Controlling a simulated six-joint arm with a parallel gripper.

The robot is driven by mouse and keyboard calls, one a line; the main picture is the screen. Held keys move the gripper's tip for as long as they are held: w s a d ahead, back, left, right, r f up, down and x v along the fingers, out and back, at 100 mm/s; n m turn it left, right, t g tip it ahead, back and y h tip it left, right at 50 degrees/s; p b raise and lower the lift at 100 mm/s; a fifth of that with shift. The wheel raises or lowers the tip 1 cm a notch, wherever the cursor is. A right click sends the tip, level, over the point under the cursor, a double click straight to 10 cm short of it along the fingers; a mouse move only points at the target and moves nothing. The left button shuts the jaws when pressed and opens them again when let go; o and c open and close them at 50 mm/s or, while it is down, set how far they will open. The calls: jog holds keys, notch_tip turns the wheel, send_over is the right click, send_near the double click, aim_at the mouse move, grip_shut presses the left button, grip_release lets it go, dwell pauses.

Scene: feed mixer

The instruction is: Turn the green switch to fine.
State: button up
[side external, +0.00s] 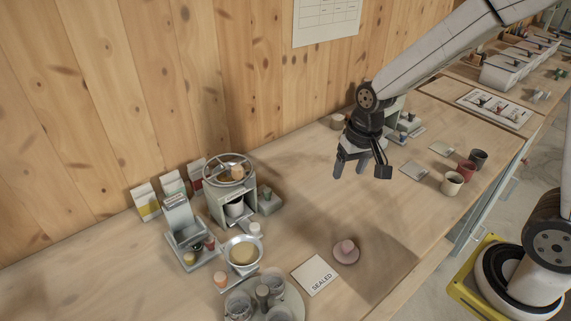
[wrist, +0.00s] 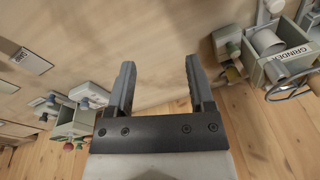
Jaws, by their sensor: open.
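My gripper (side external: 361,170) hangs in the air over the counter, right of the grinder, fingers pointing down. In the wrist view my gripper (wrist: 158,70) has its two fingers apart with nothing between them. A small box with a green knob (side external: 267,196) stands against the right side of the grinder (side external: 232,190), well left of my gripper. A small green knob also shows on the left unit in the wrist view (wrist: 80,146). I cannot tell which is the green switch, and no "fine" mark is readable.
A lever unit (side external: 180,218) with coloured knobs, a bowl (side external: 243,252) and a tray of jars (side external: 290,300) stand at left. A "SEALED" card (side external: 315,274) and a pink lidded dish (side external: 346,251) lie in front. Cups (side external: 452,183) stand at right. The counter below my gripper is clear.

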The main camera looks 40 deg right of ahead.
jog(key=s+d+n+t, duration=0.1)
jog(key=s+n, duration=0.2)
jog(key=s, duration=0.4)
jog(key=shift+s+d+f+n+h, duration=0.2)
jog(key=shift+s+f+n+h, duration=0.05)
jog(key=shift+s+n+h, duration=0.05)
jog(key=shift+w, duration=0.15)
jog(key=m+g+y, duration=0.1)
jog(key=m+y, duration=0.3)
jog(key=m, duration=1.7)
send_near(268, 190)
jog(key=f, duration=0.1)
jog(key=shift+w, duration=0.25)
jog(key=shift+f, duration=0.15)
jog(key=shift+x, duration=3.75)
jog(key=shift+s+a, duration=0.1)
jog(key=shift+a, duration=0.05)
jog(key=shift+c, duration=0.2)
grip_shut()
